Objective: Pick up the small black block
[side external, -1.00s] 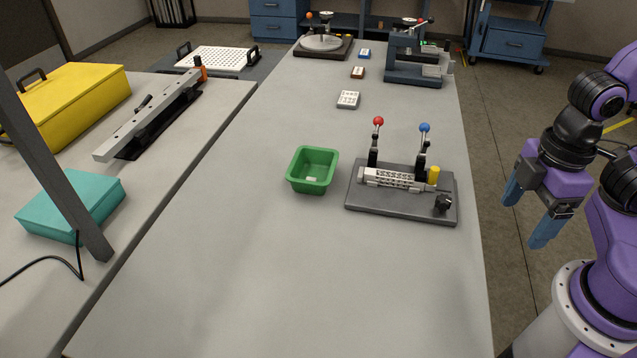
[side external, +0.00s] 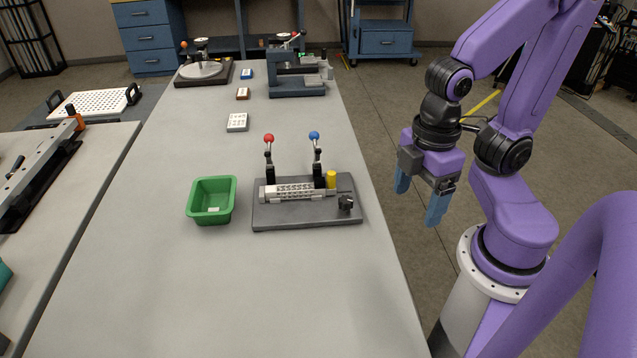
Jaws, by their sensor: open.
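A small black block-like piece (side external: 346,203), knobby in outline, sits on the front right corner of a dark grey fixture plate (side external: 285,218). It is too small to tell whether it is loose or fixed to the plate. The plate also bears a pale lattice bar (side external: 292,191), two levers with a red knob (side external: 269,138) and a blue knob (side external: 314,135), and a yellow cylinder (side external: 331,179). My gripper (side external: 420,198) has blue fingers spread apart with nothing between them. It hangs off the table's right edge, to the right of the fixture and apart from it.
A green bin (side external: 211,201) with a small pale piece inside stands left of the fixture. Farther back are a white block (side external: 237,122), a brown block (side external: 243,93), a blue block (side external: 247,74), a turntable (side external: 203,70) and a vise-like device (side external: 296,84). The table's front is clear.

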